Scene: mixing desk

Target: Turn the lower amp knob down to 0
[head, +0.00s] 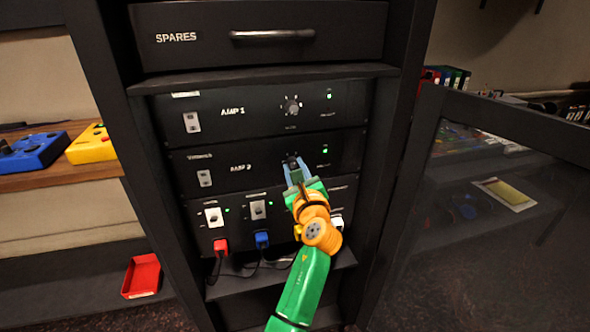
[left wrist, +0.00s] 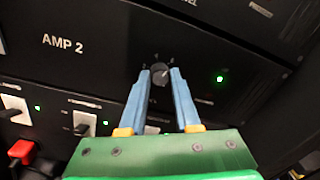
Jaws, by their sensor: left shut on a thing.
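The lower amp, AMP 2 (head: 240,177), sits in the rack below AMP 1 (head: 232,112). Its round dark knob (left wrist: 159,68) shows between my fingertips in the left wrist view. My left gripper (head: 294,170) is at the front of AMP 2, its blue fingers (left wrist: 161,76) closed on the two sides of the knob. The knob's scale marks are partly covered by the fingers, and I cannot read its setting. A green light (left wrist: 219,78) is lit right of the knob. My right gripper is not in view.
The AMP 1 knob (head: 292,106) is just above. Below is a panel with switches (head: 213,216) and red (head: 220,245) and blue (head: 262,239) plugs with cables. A SPARES drawer (head: 260,35) is on top. An open glass door (head: 500,190) stands at right.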

